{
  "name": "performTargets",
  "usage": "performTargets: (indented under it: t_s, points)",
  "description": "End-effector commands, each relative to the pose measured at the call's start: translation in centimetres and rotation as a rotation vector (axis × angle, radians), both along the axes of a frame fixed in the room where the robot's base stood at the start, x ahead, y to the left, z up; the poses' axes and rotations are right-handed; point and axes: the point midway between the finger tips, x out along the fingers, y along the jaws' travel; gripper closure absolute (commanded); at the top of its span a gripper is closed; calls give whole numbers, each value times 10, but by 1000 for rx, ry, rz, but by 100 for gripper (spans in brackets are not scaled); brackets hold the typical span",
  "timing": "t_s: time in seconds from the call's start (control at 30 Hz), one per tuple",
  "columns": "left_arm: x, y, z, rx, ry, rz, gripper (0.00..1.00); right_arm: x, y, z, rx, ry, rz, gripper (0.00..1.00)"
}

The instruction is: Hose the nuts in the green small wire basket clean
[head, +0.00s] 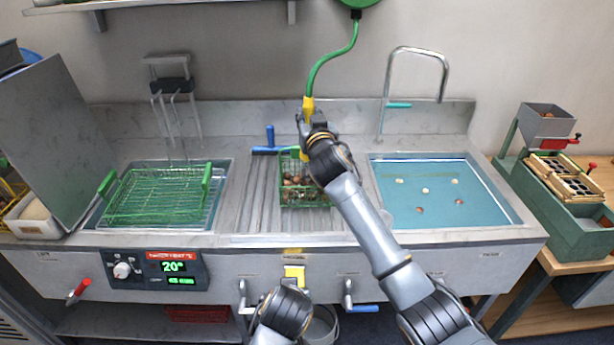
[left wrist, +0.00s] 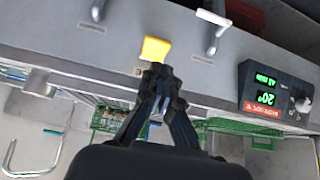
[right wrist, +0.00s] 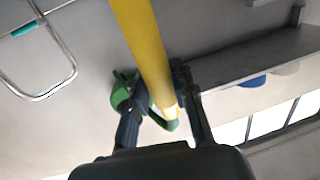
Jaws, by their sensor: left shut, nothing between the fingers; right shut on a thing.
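The green small wire basket (head: 302,197) stands on the ribbed drainboard between the two basins, with several brown nuts (head: 298,181) in it. My right gripper (head: 307,118) is shut on the yellow hose handle (head: 308,103), above and behind the basket; the handle also shows between its fingers in the right wrist view (right wrist: 143,40). A green hose (head: 325,62) runs from the handle up to a green reel. My left gripper (left wrist: 158,76) is shut and empty, its tips close to a yellow pad (left wrist: 154,50) on the counter front; I cannot tell if they touch.
A large green wire basket (head: 160,195) sits in the left basin. The right basin (head: 450,215) holds blue water with several floating pieces. A blue-handled tool (head: 270,148) lies behind the small basket. A tap (head: 415,50) stands behind the right basin.

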Motion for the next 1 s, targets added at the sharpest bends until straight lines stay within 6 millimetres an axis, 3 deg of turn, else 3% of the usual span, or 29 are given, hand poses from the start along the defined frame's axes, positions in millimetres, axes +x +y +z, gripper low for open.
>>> performTargets:
  t_s: [0.23, 0.37, 0.7, 1.0]
  points:
    - [3, 0, 1, 0, 8, 0, 100, 0, 0, 1, 0, -2, 0, 100]
    - [17, -1, 5, 0, 52, 4, 100, 0, 0, 1, 0, -2, 0, 100]
    - [58, -4, 40, 0, 274, 5, 100, 0, 0, 1, 0, -2, 0, 100]
    - [65, -4, 58, 0, 354, 0, 100, 0, 0, 1, 0, -2, 1, 100]
